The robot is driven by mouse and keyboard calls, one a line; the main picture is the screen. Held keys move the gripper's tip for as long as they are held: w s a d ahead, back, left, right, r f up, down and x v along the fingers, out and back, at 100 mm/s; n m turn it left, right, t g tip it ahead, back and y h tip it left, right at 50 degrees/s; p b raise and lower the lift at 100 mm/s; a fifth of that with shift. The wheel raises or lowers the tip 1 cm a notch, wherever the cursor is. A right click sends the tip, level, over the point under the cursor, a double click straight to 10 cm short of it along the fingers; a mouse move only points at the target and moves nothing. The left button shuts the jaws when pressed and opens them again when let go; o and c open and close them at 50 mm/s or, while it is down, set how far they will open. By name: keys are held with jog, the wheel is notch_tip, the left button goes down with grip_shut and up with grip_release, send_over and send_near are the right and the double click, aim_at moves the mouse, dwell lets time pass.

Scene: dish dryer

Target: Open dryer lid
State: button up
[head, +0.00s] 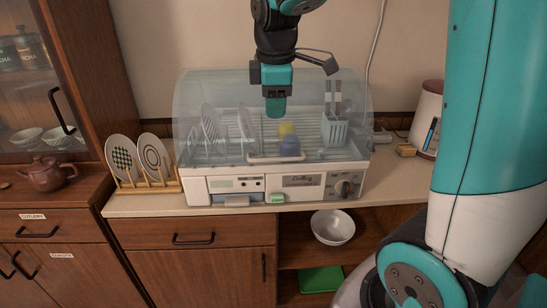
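The dish dryer (223,200) stands on the counter, a white box with a front panel. Its clear domed lid (200,88) is down over the rack, with a light handle bar (290,159) low at its front. My gripper (275,112) points down in front of the lid, above the handle and apart from it. Its fingers line up in this view, so I cannot tell whether they are open or shut. Through the lid I see plates (209,122), a yellow cup (286,130), a blue cup (290,146) and a cutlery holder (334,132).
A wooden rack with two plates (122,158) stands left of the dryer. A reddish teapot (47,174) is farther left. A white appliance (426,116) stands at the right. A white bowl (332,227) sits on the shelf below. The counter (385,175) right of the dryer is mostly clear.

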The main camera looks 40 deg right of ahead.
aim_at(274, 159)
jog(key=f, duration=0.4)
jog(key=w+d+f, duration=0.1)
jog(key=f, duration=0.4)
jog(key=w+f, duration=0.1)
jog(key=f, duration=0.4)
jog(key=shift+w+d+f, duration=0.15)
jog(key=shift+d+f, duration=0.05)
jog(key=shift+d, duration=0.1)
grip_shut()
